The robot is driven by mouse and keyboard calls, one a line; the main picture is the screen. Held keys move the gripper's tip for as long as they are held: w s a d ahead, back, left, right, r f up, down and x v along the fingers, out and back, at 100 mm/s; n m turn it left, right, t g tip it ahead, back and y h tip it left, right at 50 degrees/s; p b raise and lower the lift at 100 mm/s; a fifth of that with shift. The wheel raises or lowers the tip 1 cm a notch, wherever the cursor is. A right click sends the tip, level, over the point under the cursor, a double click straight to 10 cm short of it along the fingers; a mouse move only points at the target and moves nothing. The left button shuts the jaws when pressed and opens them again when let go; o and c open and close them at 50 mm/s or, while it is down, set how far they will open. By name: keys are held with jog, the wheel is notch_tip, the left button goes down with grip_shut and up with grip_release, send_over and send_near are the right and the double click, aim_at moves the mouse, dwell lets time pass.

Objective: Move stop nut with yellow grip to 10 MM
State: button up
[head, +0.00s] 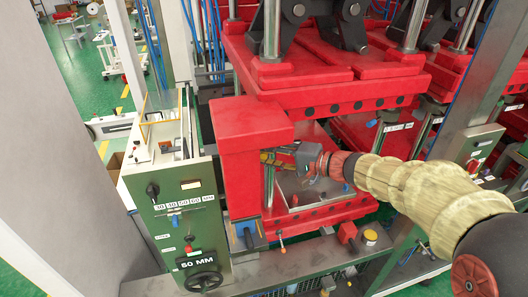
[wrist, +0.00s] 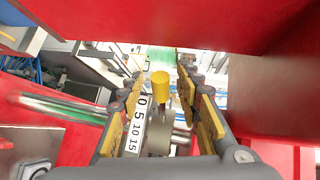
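The stop nut's yellow grip (wrist: 160,86) shows in the wrist view as a short yellow cylinder on a thin stem. The scale (wrist: 138,125), a white strip marked 0, 5, 10, 15, runs to its left. The grip appears near the 0 end in the picture; I cannot tell the exact reading. My gripper (wrist: 159,76) is open, its yellow-padded fingers on either side of the grip with gaps showing. In the head view my gripper (head: 268,157) reaches in beside the red block, and the nut cannot be made out there.
A red block (head: 240,170) stands close left of my gripper, with the red press plate (head: 330,90) above. A green control panel (head: 180,215) reading 50 MM stands at left. In the wrist view, a metal rod (wrist: 62,108) crosses at left and red walls (wrist: 275,85) flank the right.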

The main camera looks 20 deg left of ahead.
jog(key=shift+a, duration=0.1)
jog(key=shift+c, duration=0.9)
grip_shut()
